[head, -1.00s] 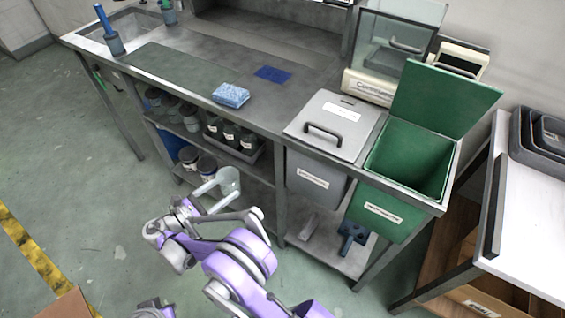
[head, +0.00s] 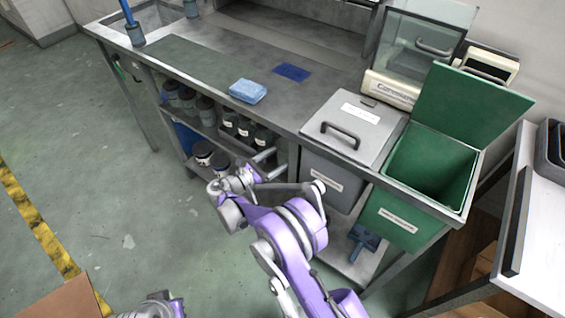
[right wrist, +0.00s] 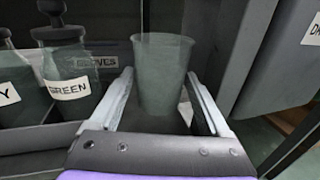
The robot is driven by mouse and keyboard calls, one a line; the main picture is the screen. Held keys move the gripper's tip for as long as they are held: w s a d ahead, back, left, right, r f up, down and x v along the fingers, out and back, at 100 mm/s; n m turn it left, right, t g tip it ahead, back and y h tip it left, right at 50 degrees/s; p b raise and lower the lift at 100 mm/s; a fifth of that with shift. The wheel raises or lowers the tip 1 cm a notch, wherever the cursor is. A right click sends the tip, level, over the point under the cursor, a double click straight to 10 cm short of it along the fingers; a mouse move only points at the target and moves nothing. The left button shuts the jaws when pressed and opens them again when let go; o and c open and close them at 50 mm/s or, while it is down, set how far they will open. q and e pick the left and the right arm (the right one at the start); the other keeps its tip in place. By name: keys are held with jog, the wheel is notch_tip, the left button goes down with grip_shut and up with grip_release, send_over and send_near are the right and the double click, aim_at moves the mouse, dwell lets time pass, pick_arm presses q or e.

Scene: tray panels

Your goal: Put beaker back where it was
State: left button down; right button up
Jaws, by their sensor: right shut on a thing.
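A translucent grey beaker (right wrist: 162,65) stands upright between the fingers of my right gripper (right wrist: 160,85) in the right wrist view. The gripper is shut on it, with one finger along each side. In the head view my right gripper (head: 262,165) reaches to the front of the bench's lower shelf, left of the grey lidded bin. The beaker cannot be made out clearly there. Only a small part of my left arm shows at the bottom edge, and its gripper is not in view.
Dark bottles, one labelled GREEN (right wrist: 68,85), stand close left of the beaker. A grey bin (head: 345,145) and an open green bin (head: 405,220) are on the right. A blue sponge (head: 247,91) lies on the bench top.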

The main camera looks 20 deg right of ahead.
aim_at(279, 164)
jog(key=shift+w+d, duration=0.15)
jog(key=shift+d, duration=0.25)
jog(key=f, duration=0.1)
jog(key=f+b, duration=0.1)
jog(key=f, duration=0.1)
jog(key=shift+w+d+f, duration=0.1)
jog(key=shift+d+f, duration=0.1)
jog(key=shift+f, duration=0.1)
jog(key=shift+r, duration=0.1)
jog(key=shift+f, duration=0.25)
jog(key=o, duration=1.1)
jog(key=shift+o, duration=0.2)
jog(key=shift+r, duration=0.1)
